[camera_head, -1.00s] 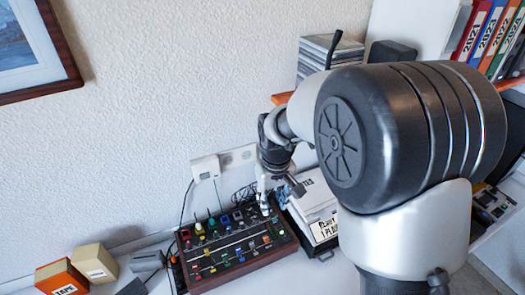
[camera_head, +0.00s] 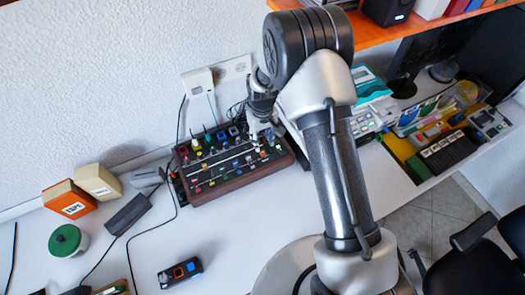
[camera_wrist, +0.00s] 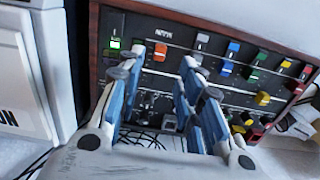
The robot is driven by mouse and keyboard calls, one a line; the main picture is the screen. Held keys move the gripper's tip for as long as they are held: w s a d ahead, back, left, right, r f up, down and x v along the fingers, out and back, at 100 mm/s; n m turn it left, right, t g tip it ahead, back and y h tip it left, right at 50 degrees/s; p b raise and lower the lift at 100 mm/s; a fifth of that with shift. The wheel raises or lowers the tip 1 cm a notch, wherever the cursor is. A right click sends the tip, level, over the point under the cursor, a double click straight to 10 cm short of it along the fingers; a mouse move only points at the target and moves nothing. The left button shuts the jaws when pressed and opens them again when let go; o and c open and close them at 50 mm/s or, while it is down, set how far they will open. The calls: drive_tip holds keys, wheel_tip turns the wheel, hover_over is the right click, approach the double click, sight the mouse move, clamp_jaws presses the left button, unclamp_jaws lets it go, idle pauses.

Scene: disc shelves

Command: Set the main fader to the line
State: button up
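The mixer (camera_head: 240,181), a dark panel in a brown wooden frame with rows of coloured caps and pale slots, sits on the white desk against the wall. My gripper (camera_head: 266,143) is over its right end in the head view. In the wrist view my gripper (camera_wrist: 157,70) is open, its blue-padded fingers apart with no object visible between them. The fingers hide part of the panel.
Cables and a white wall plug (camera_head: 199,82) are behind the mixer. Orange and beige boxes (camera_head: 97,181) stand left. A green-lidded jar (camera_head: 66,240) and a small dark device (camera_head: 180,273) are on the desk. The desk in front of the mixer is mostly clear.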

sight(262, 152)
wheel_tip(262, 152, down, 7)
drive_tip(key=shift+f+b, duration=0.1)
drive_tip(key=shift+b, duration=0.5)
drive_tip(key=shift+c, duration=0.5)
clamp_jaws()
